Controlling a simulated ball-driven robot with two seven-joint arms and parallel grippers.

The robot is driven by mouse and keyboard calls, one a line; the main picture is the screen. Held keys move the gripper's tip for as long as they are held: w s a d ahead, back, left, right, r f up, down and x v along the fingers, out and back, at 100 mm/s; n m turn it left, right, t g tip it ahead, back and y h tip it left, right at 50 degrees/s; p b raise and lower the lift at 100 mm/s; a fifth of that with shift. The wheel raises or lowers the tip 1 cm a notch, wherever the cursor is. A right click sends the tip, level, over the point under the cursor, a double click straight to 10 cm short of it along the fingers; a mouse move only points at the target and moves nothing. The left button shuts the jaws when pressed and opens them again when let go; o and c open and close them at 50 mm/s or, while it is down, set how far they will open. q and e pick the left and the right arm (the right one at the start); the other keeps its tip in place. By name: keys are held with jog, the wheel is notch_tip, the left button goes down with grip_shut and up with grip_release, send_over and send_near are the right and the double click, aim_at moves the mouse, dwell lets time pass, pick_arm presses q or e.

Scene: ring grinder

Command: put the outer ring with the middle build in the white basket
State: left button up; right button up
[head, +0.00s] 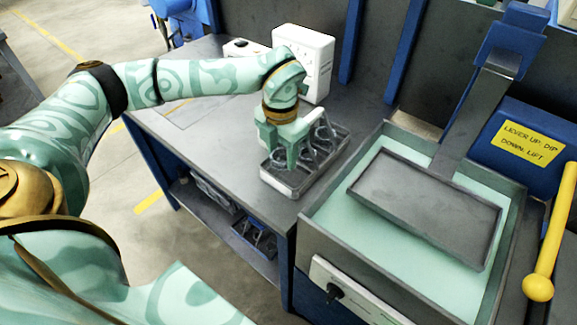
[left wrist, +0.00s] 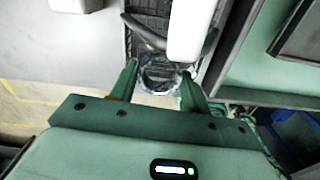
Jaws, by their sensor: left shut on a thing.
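A grey metal tray (head: 283,183) stands on the bench in the head view, with several shiny grey rings (head: 324,137) upright in it. My left gripper (head: 284,158) is over the tray's left part, fingers pointing down. In the left wrist view its fingers (left wrist: 158,88) are shut on a shiny ring (left wrist: 158,74). I cannot tell which build of ring it is, or whether it touches the tray. I cannot make out a white basket. My right gripper is not in view.
A white box (head: 313,62) stands behind the tray. To the right is a basin of pale green liquid (head: 345,205) with a dark plate (head: 425,205) on an arm, and a yellow lever (head: 552,240). The bench top (head: 200,115) left of the tray is largely clear.

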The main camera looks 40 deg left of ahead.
aim_at(286, 178)
pick_arm(q)
jog(key=shift+w+d+f, duration=0.2)
jog(key=shift+w+f, duration=0.2)
jog(key=shift+f, duration=0.15)
notch_tip(286, 178, down, 4)
jog(key=shift+w+d+r+b, duration=0.15)
jog(key=shift+b, duration=0.65)
jog(key=shift+r, duration=0.1)
jog(key=shift+f, duration=0.6)
jog(key=o, duration=1.1)
jog(key=shift+f, duration=0.1)
jog(key=shift+s, duration=0.2)
jog(key=r+p, duration=0.1)
jog(key=r, duration=0.5)
jog(key=r+p, duration=0.2)
jog(key=r, duration=0.5)
jog(key=shift+w+r, duration=0.2)
jog(key=shift+r, duration=0.05)
